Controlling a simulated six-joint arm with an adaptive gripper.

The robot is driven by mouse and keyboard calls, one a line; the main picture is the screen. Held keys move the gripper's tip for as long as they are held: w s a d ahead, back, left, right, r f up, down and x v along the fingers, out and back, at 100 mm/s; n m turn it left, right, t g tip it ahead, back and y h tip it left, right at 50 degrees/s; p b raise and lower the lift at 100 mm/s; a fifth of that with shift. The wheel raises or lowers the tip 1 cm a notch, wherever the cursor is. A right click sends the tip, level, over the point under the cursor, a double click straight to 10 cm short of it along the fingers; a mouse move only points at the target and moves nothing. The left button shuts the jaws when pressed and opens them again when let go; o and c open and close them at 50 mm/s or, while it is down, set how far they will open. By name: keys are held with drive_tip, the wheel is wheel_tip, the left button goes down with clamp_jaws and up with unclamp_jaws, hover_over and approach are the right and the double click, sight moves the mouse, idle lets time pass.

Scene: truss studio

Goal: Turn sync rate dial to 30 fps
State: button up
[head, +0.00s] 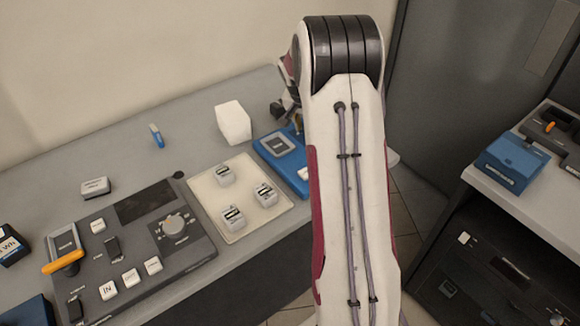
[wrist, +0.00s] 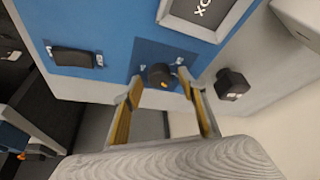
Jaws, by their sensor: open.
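In the wrist view a small black knob (wrist: 160,75) with an orange mark sits on a darker blue plate of a blue device (wrist: 105,20). I cannot read a scale around it, or tell if it is the sync rate dial. My gripper (wrist: 159,83) is open, its two fingertips on either side of the knob; contact is unclear. In the head view the blue device (head: 265,150) is partly hidden by my arm, and the knob is hidden. A grey round dial (head: 174,224) sits on a dark console (head: 195,255); its label is unreadable.
A loose black object (wrist: 232,84) lies beside the blue device, close to one finger. A black switch (wrist: 77,58) is on the device's other side. A white block (head: 232,123) and a pale tray (head: 201,187) holding small grey cubes stand nearby.

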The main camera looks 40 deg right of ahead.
drive_tip(key=shift+n+t+y, duration=0.3)
drive_tip(key=shift+n+t, duration=0.05)
drive_tip(key=shift+n, duration=0.85)
drive_tip(key=shift+n+t+y, duration=0.3)
drive_tip(key=shift+n+t, duration=0.05)
drive_tip(key=shift+n, duration=0.85)
drive_tip(key=shift+s+d+n+t+y, duration=0.1)
drive_tip(key=shift+n+t+y, duration=0.25)
drive_tip(key=shift+n, duration=0.85)
drive_tip(key=shift+d+n+t+y, duration=0.15)
drive_tip(key=shift+n+y, duration=0.4)
drive_tip(key=shift+n, duration=0.65)
